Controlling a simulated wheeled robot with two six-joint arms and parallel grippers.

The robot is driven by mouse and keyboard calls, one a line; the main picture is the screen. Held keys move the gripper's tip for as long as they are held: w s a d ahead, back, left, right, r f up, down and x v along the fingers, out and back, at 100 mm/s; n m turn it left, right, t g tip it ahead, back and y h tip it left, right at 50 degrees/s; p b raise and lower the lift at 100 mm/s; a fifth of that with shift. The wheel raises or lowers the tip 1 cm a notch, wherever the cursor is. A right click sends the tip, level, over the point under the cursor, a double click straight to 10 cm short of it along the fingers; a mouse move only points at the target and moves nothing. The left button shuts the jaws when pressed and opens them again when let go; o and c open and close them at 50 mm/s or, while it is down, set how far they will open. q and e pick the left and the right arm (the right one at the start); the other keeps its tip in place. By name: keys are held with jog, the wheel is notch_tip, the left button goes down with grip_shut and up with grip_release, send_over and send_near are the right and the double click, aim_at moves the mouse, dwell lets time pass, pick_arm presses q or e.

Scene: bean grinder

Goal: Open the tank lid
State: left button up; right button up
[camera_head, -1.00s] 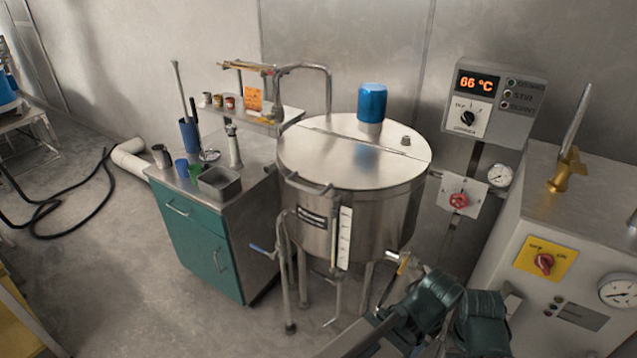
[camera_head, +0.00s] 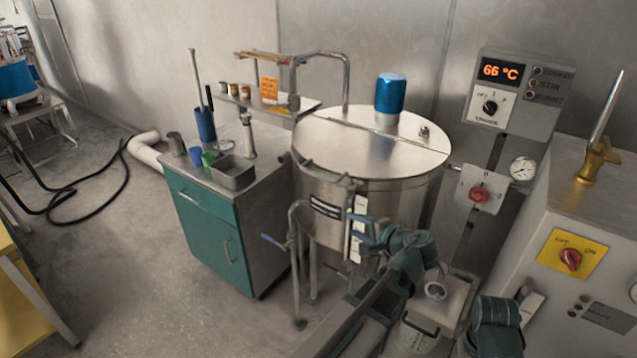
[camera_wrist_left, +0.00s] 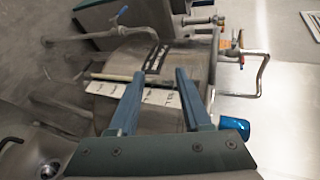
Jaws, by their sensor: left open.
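The steel tank (camera_head: 400,205) stands in the middle of the head view, with its round lid (camera_head: 345,145) lying flat and closed on top. A handle bar (camera_head: 318,170) runs along the lid's front left edge. A blue cylinder (camera_head: 390,92) stands at the back of the top. My left gripper (camera_head: 360,222) is in front of the tank wall, below the rim, by the white scale strip. In the left wrist view its two fingers (camera_wrist_left: 157,85) are apart with nothing held, and the tank wall and strip lie beyond them. My right gripper cannot be made out.
A teal cabinet (camera_head: 215,235) with cups and a metal tray stands left of the tank. A control panel (camera_head: 510,90) and a red valve (camera_head: 478,193) are to the right, beside a grey machine (camera_head: 590,220). Pipes and a blue-handled valve flank the tank.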

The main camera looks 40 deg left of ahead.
aim_at(322, 178)
pick_arm(q)
jog(key=w+a+r+m+t+y, duration=0.2)
jog(key=w+a+r+y, duration=0.15)
jog(key=a+r, duration=0.2)
jog(key=x, duration=0.4)
jog(key=b+x, duration=0.1)
jog(key=x, duration=0.3)
jog(key=s+b+x, duration=0.1)
jog(key=x, duration=0.4)
jog(key=shift+w+a, duration=0.1)
jog(key=shift+a, duration=0.2)
grip_shut()
jog(key=shift+g, duration=0.3)
dwell(0.6)
